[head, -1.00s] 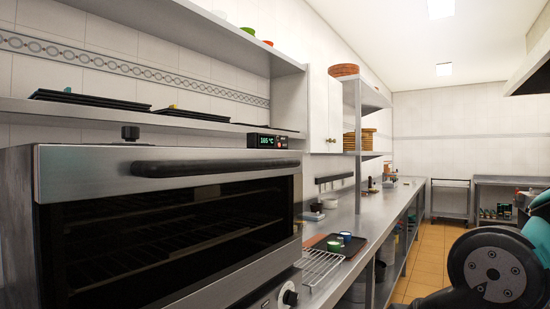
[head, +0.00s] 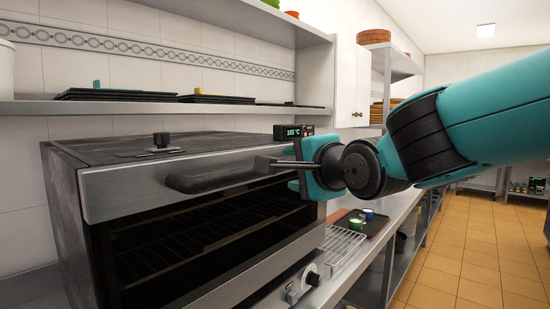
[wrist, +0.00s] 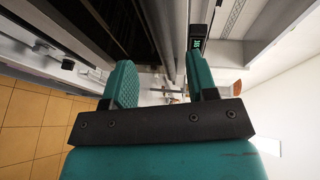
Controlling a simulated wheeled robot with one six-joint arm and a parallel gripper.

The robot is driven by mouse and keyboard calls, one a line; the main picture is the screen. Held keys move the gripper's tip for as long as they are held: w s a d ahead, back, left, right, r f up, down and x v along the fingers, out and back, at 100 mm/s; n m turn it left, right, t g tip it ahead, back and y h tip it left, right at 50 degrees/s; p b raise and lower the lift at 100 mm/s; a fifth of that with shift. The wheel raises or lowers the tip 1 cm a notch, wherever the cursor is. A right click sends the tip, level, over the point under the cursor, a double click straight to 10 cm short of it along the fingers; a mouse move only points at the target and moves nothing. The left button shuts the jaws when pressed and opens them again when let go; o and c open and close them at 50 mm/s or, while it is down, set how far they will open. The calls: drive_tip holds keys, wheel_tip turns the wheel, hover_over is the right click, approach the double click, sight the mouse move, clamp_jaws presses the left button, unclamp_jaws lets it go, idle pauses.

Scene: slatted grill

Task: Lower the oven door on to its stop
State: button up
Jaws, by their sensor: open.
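The oven door (head: 205,235) stands upright at the oven front, with a steel top band and a dark window showing racks behind it. Its long dark handle (head: 215,174) runs along the top band. My gripper (head: 295,165) is at the right end of the handle in the head view, and my wrist hides part of that end. In the wrist view my two teal fingers (wrist: 163,82) are spread apart. A long edge of the oven front runs past between them. Whether the fingers touch the handle cannot be told.
The control display (head: 293,131) is just above and behind my gripper. A knob (head: 312,279) is below the door at right. A wire rack (head: 343,243) and a tray with cups (head: 366,222) lie on the counter. Tiled floor (head: 470,250) is open at right.

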drive_tip(key=p+x, duration=0.3)
drive_tip(key=x, duration=0.6)
drive_tip(key=shift+w+a+f, duration=0.1)
drive_tip(key=shift+w, duration=0.05)
clamp_jaws()
